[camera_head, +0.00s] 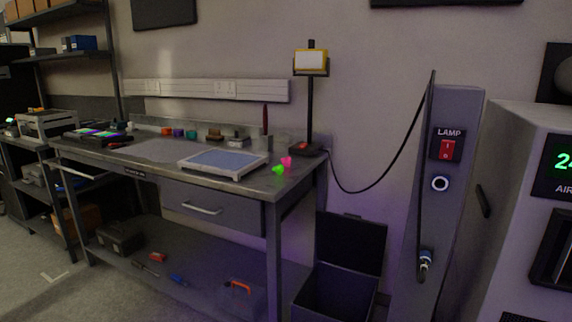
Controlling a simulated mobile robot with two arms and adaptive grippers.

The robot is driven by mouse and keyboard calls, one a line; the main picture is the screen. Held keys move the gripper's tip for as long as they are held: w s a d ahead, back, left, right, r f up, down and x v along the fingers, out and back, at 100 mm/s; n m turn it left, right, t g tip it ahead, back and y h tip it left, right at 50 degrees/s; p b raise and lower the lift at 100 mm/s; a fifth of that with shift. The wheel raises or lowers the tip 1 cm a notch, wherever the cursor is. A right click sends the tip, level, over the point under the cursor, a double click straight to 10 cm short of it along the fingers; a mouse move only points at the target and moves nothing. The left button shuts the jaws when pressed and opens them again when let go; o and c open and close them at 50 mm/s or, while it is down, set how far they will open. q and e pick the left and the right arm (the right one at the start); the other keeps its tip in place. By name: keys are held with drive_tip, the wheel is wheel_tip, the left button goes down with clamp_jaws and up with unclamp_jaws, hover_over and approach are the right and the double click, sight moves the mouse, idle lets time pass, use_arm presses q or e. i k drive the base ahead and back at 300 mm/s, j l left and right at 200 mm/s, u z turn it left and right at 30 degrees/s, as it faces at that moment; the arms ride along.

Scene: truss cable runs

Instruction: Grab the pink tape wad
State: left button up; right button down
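The pink tape wad (287,161) is a small bright pink lump on the workbench (250,190), near its right front corner. A similar bright green lump (278,169) lies just in front of it and to its left, touching or almost touching. The pink wad is just right of the white-framed tray with a blue mat (222,160) and in front of the lamp base. Neither of my grippers is in the head view.
A work lamp (310,62) stands at the bench's back right, its black cable looping to a grey post with a red lamp switch (447,149). An open dark bin (340,270) stands on the floor right of the bench. Shelving (68,55) is at the left.

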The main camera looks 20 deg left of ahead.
sight(286, 161)
drive_tip(key=i+j+u, duration=0.25)
drive_tip(key=i+j, duration=0.15)
drive_tip(key=i+j+u, duration=0.3)
drive_tip(key=i+j, duration=0.2)
